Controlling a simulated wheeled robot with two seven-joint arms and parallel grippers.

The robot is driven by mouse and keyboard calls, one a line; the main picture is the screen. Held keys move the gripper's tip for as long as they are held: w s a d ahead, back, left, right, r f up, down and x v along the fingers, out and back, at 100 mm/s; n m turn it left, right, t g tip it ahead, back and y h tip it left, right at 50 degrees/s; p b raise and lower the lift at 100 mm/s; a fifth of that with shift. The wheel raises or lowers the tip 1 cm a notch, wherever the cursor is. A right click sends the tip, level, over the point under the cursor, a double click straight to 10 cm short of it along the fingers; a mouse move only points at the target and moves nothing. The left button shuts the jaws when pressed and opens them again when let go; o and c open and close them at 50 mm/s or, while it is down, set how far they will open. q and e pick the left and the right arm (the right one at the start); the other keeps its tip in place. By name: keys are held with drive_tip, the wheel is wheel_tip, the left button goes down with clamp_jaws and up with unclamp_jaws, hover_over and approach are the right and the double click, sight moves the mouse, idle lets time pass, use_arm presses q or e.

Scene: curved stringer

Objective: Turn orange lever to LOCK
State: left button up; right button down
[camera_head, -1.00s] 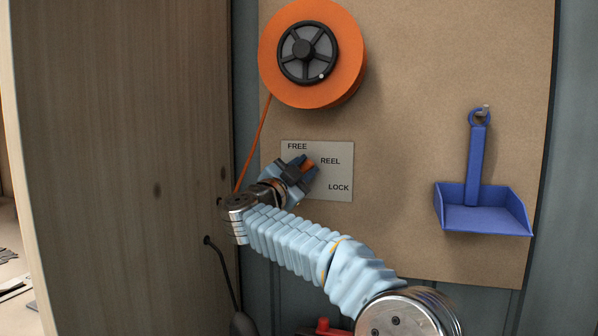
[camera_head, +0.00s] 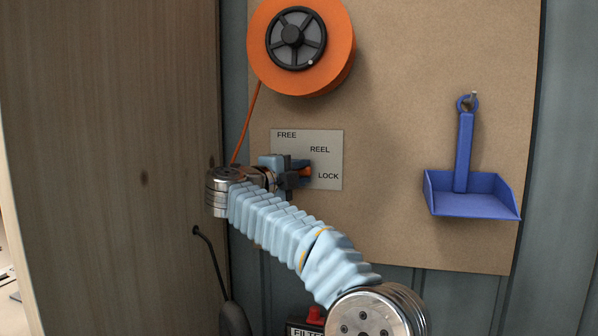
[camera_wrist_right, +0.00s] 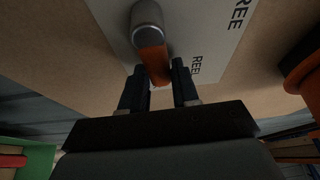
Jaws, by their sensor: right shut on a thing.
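The orange lever (camera_head: 305,172) is on a grey plate (camera_head: 332,143) marked FREE, REEL and LOCK from top to bottom. Its visible tip points right, beside the word LOCK. My right gripper (camera_head: 299,172) is shut on the lever and hides most of it in the head view. In the right wrist view the lever (camera_wrist_right: 153,58) runs from a round metal pivot (camera_wrist_right: 146,20) down between the two fingers of the gripper (camera_wrist_right: 164,82). My left gripper is not in view.
An orange reel (camera_head: 335,50) with a black hub hangs above the plate, its orange line (camera_head: 246,122) running down to the left. A blue dustpan (camera_head: 470,195) hangs at right on the brown board (camera_head: 420,90). A wooden panel (camera_head: 110,150) stands close on the left.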

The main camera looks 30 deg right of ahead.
drive_tip(key=shift+f+m, duration=0.25)
drive_tip(key=shift+m, duration=0.05)
idle(0.4)
drive_tip(key=c, duration=0.9)
unclamp_jaws()
drive_tip(key=v, duration=0.9)
drive_tip(key=b+v, duration=0.1)
drive_tip(key=v, duration=0.3)
drive_tip(key=shift+s+a+r, duration=0.15)
drive_tip(key=shift+a+r, duration=0.1)
drive_tip(key=shift+a, duration=0.1)
